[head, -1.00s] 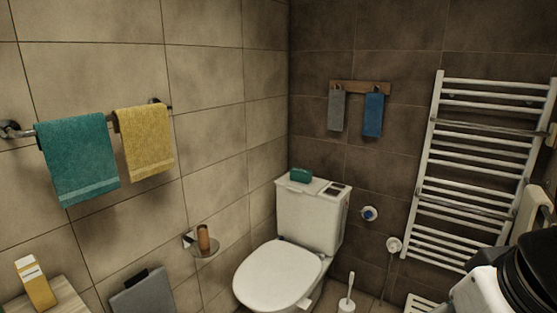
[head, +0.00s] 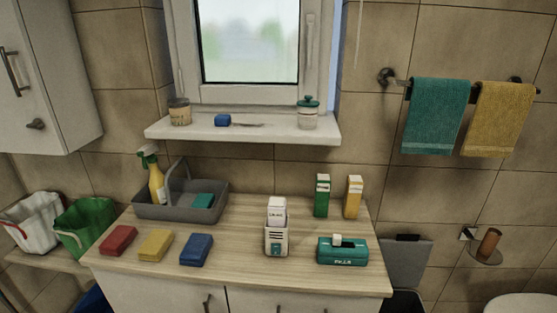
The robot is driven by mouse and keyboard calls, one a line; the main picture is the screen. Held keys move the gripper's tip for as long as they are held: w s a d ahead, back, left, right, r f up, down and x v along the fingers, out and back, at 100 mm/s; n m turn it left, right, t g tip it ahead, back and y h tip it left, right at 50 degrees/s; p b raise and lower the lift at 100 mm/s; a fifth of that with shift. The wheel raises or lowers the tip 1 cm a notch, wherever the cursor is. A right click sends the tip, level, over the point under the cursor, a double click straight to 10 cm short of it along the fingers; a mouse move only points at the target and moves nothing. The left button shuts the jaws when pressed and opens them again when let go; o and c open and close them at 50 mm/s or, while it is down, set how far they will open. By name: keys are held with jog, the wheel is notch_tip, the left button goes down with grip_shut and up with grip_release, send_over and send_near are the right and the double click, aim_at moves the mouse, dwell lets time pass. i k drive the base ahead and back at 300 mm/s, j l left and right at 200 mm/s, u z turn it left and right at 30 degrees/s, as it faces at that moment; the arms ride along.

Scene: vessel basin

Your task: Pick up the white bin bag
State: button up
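A white, bag-like thing with a red strip (head: 36,222), which looks like the white bin bag, sits at the far left of the head view. It rests on a low wooden shelf (head: 48,262) beside the counter. A green one of like shape (head: 88,224) stands right next to it on its right. The white one's left side lies close to the picture's edge. I cannot tell whether it is filled. My gripper does not show in the head view.
The wooden counter (head: 235,268) holds red (head: 118,240), yellow (head: 155,245) and blue (head: 196,250) blocks, a grey caddy (head: 180,211) with a spray bottle, several cartons and a teal box (head: 342,251). A white wall cabinet (head: 45,85) hangs above the shelf.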

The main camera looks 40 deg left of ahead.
aim_at(30, 223)
jog(key=u, duration=2.9)
jog(key=i+j+z, duration=0.5)
jog(key=i+j, duration=0.25)
jog(key=j, duration=0.15)
jog(key=i+j+z, duration=0.45)
jog(key=i+j, duration=0.55)
jog(key=i, duration=0.05)
